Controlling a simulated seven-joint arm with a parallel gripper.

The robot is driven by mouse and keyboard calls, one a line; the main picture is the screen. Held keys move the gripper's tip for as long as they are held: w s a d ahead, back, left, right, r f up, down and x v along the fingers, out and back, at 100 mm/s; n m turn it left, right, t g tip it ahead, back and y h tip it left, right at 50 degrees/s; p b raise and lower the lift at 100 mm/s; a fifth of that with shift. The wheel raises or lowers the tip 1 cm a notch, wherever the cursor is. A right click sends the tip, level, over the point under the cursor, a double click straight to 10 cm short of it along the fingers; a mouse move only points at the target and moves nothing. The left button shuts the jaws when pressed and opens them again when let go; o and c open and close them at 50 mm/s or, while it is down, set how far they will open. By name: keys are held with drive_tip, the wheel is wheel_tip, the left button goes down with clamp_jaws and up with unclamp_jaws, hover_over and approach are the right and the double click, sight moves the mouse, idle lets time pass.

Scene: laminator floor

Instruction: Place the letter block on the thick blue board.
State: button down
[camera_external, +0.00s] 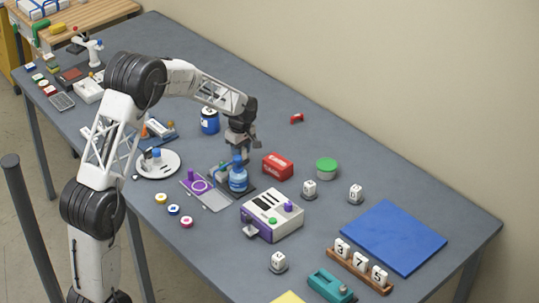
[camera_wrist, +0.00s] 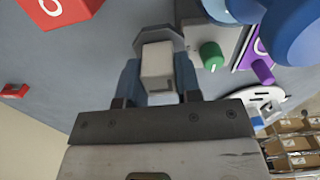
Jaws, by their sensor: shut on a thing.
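My gripper (camera_wrist: 158,85) is shut on a small white block with a grey many-sided base, which I take as the letter block (camera_wrist: 157,60), between its two blue fingers in the wrist view. No letter on it is readable. In the external view my gripper (camera_external: 239,157) is above the middle of the grey table, over or near a blue jug (camera_external: 238,180); the held block cannot be made out there. The thick blue board (camera_external: 395,236) lies flat and bare at the table's right end, well away from my gripper. It is not in the wrist view.
A red box (camera_external: 278,166), a green-lidded tub (camera_external: 326,168) and two similar white blocks (camera_external: 310,188) (camera_external: 355,193) stand between my gripper and the board. A white device (camera_external: 272,214) is in front. A wooden rack (camera_external: 360,266) holding number blocks stands beside the board's near-left edge.

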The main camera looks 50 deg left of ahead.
drive_tip(key=shift+r, duration=0.1)
wheel_tip(320, 180, up, 12)
drive_tip(key=w+d, duration=0.5)
drive_tip(key=d, duration=0.5)
drive_tip(key=w+d, duration=0.4)
drive_tip(key=d, duration=0.6)
drive_tip(key=w+d, duration=0.5)
drive_tip(key=d, duration=0.5)
drive_tip(key=w+d, duration=0.1)
drive_tip(key=d, duration=2.7)
drive_tip(key=shift+m, duration=0.4)
drive_tip(key=f, duration=0.5)
drive_tip(key=shift+d+f, duration=0.1)
drive_tip(key=shift+d, duration=0.2)
drive_tip(key=shift+f, duration=2.5)
